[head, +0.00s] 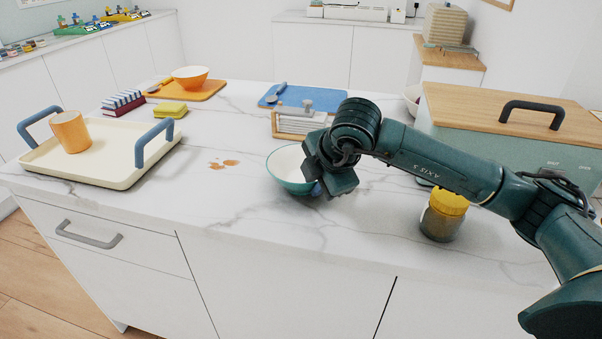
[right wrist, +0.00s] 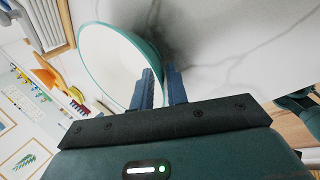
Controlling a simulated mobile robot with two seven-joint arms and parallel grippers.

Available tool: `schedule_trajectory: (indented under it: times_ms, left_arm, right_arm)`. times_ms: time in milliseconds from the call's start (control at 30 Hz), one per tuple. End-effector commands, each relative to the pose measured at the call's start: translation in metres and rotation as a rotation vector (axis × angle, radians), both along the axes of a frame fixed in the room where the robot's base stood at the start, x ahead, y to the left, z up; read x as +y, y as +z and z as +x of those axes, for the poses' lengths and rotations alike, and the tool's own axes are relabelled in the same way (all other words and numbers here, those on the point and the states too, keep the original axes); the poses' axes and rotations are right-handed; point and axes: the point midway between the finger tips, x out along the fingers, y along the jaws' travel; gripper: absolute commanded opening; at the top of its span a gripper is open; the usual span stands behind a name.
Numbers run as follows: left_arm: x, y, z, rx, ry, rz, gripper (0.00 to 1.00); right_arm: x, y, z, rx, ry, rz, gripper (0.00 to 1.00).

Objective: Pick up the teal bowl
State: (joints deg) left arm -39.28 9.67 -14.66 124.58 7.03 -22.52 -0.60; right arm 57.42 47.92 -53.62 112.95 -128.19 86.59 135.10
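The teal bowl (head: 287,172), white inside with a teal outside, is upright at the middle of the marble counter. It also shows in the right wrist view (right wrist: 108,62). My right gripper (head: 318,188) is at the bowl's right side and hides part of it in the head view. In the right wrist view, its two blue fingers (right wrist: 163,88) are close together, one inside the bowl and one outside, with the rim pinched between them. I cannot tell whether the bowl's base touches the counter. My left gripper is not in view.
A yellow-lidded jar (head: 443,214) stands below my right forearm. A cream tray (head: 105,174) with an orange mug (head: 70,132) is at the left. A wood-lidded box (head: 500,115) is at the right. A napkin holder (head: 300,122) stands behind the bowl. Brown stains (head: 222,164) lie left of it.

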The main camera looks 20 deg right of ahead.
Motion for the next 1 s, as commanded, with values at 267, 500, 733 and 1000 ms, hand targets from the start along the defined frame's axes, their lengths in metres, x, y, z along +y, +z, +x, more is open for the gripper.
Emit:
schedule_trajectory:
  times_ms: [267,500,733,1000]
  left_arm:
    - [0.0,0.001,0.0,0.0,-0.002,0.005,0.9]
    - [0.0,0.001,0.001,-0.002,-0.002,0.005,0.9]
    - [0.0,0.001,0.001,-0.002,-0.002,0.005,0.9]
    - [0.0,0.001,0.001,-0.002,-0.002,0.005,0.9]
  right_arm:
    - [0.001,-0.019,0.011,0.0,0.001,0.001,0.15]
    - [0.002,-0.019,0.011,0.0,0.001,0.001,0.09]
    - [0.002,-0.019,0.011,0.001,0.001,0.001,0.0]
    - [0.002,-0.018,0.011,-0.002,0.001,0.002,0.0]
